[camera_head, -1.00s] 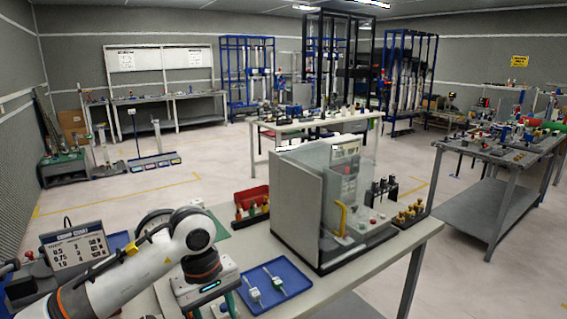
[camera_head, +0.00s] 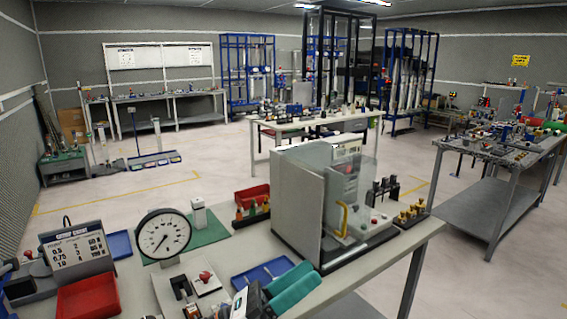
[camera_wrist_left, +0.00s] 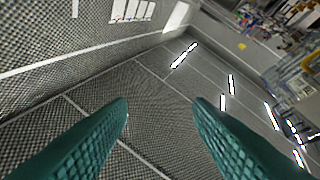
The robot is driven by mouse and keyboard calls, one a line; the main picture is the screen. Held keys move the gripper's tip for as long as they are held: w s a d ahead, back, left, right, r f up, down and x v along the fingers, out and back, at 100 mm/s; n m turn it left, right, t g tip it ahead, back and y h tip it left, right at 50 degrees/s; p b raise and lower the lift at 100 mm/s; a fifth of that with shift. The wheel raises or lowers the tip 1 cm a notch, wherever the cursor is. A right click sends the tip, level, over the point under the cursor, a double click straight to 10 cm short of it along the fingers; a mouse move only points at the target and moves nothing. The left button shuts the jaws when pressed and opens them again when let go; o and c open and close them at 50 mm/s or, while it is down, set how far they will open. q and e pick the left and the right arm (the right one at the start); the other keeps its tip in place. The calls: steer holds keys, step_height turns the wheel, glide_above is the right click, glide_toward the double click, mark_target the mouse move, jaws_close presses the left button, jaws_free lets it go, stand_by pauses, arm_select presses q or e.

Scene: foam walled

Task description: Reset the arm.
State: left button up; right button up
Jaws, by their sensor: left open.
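My left gripper (camera_head: 309,272) is low in the head view, with its two teal fingers pointing up and to the right. It overlaps the front of the blue tray (camera_head: 247,275) in the picture and hides part of it. In the left wrist view the two teal fingers (camera_wrist_left: 160,104) are spread apart with nothing between them. That view is tilted and looks at the wall and ceiling lights. My right gripper is in neither view.
The bench (camera_head: 235,247) holds a dial gauge (camera_head: 163,235), a red bin (camera_head: 88,298), a sign board (camera_head: 78,250), a device with a clear guard (camera_head: 305,205) and a rack with gold-coloured pieces (camera_head: 411,215). Open floor lies behind the bench.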

arm_select(q)
steer(key=w+a+f+n+t+y, duration=0.25)
steer(key=a+n+t+y, duration=0.45)
steer(key=n, duration=0.5)
steer(key=w+a+f+n+t+y, duration=0.2)
steer(key=a+f+n+t+y, duration=0.25)
steer(key=n+y, duration=0.55)
steer(key=s+a+f+n+g+y, duration=0.2)
steer(key=a+f+n+g+y, duration=0.15)
steer(key=f+n, duration=0.35)
steer(key=s+a+f+n+g+y, duration=0.2)
steer(key=a+f+n, duration=0.3)
steer(key=f+n, duration=0.15)
steer(key=s+a+f+n+g, duration=0.1)
steer(key=s+f+n+g, duration=0.2)
steer(key=s+f+g, duration=0.55)
steer(key=s+a+f+n+g, duration=0.2)
steer(key=s+f+n+g, duration=0.3)
steer(key=s, duration=0.6)
step_height(320, 180, down, 26)
steer(key=s+f+m+t, duration=0.1)
steer(key=s+m, duration=0.1)
steer(key=s+a+f+g, duration=0.1)
steer(key=s+a+f, duration=0.1)
steer(key=s+f, duration=1.3)
steer(key=shift+s+a, duration=0.3)
steer(key=shift+s, duration=0.25)
